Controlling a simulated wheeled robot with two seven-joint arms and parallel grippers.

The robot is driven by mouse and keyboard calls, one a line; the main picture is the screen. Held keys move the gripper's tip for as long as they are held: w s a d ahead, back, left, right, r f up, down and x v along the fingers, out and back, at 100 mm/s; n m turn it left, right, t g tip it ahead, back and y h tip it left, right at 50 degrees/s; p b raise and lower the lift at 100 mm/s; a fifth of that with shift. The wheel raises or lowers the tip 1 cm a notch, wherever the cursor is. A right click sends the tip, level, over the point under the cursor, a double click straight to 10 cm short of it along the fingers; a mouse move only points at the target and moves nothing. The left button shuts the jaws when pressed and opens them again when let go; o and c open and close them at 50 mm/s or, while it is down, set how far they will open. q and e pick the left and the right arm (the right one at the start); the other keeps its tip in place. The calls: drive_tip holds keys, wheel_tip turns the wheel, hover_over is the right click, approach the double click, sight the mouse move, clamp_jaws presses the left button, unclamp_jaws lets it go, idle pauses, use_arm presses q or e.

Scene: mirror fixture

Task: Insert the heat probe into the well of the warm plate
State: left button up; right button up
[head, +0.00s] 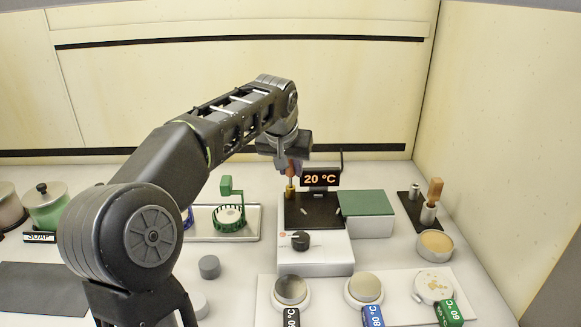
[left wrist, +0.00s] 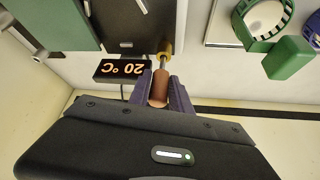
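The warm plate (head: 317,250) is a white box with a black top, a knob and a display (head: 320,178) reading 20 °C. A small brass well (head: 290,190) stands at the back left of its top and also shows in the left wrist view (left wrist: 165,47). My left gripper (head: 291,167) is above it, its purple fingers shut on the brown handle of the heat probe (left wrist: 159,88). The probe's thin metal rod points at the brass well and meets it in the picture; how deep it sits is hidden. My right gripper is not in view.
A green block (head: 364,203) is right of the black top. A black stand (head: 410,208) with metal holders and another wooden handle is farther right. Round pots (head: 291,290) with temperature tags line the front. A tray with a green ring (head: 229,219) is left.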

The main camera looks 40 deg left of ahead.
use_arm(q)
drive_tip(key=o, duration=0.4)
drive_tip(key=shift+v, duration=3.9)
drive_tip(key=shift+f, duration=0.1)
